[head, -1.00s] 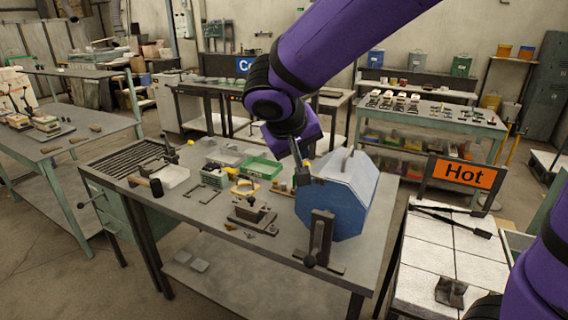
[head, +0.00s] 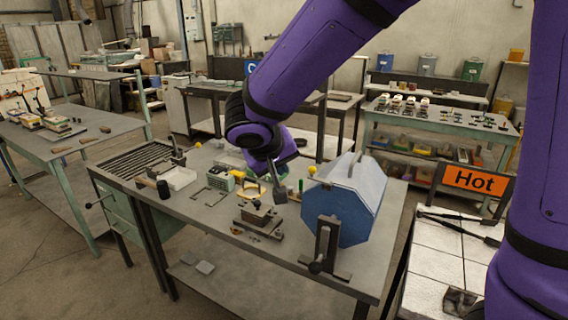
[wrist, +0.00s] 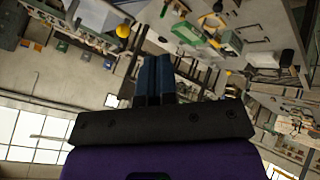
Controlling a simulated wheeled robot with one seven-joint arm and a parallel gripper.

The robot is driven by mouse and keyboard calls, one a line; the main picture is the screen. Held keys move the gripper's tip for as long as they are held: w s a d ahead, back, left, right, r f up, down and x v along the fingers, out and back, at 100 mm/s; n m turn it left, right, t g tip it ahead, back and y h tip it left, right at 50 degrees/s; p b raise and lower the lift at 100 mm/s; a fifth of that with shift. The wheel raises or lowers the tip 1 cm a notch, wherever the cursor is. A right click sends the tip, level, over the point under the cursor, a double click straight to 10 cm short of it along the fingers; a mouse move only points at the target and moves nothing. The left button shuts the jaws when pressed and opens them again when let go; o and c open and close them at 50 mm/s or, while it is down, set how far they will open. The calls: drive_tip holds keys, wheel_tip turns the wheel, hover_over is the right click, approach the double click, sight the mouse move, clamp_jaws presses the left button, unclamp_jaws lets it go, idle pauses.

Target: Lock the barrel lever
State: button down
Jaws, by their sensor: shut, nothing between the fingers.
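The blue eight-sided barrel (head: 362,205) stands on the grey workbench (head: 215,222), with a dark stand (head: 326,243) at its front face. A small yellow knob (head: 311,170), seemingly the end of the barrel lever, shows at the barrel's upper left edge. Whether the lever is locked cannot be told. My gripper (head: 279,194) is shut and empty, pointing down over the bench, left of the barrel and apart from the knob. In the wrist view my gripper's fingers (wrist: 155,72) are together, and a yellow knob (wrist: 123,30) shows to their upper left, near the bluish barrel (wrist: 97,16).
A dark clamp-like block (head: 258,216) sits on the bench just below my gripper. A mallet (head: 160,188), a white tray (head: 181,178) and a small green crate (head: 219,180) lie to the left.

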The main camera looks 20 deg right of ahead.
drive_tip(key=w+d+f, duration=0.4)
drive_tip(key=d+f, duration=0.1)
drive_tip(key=d, duration=0.2)
drive_tip(key=shift+w, duration=0.25)
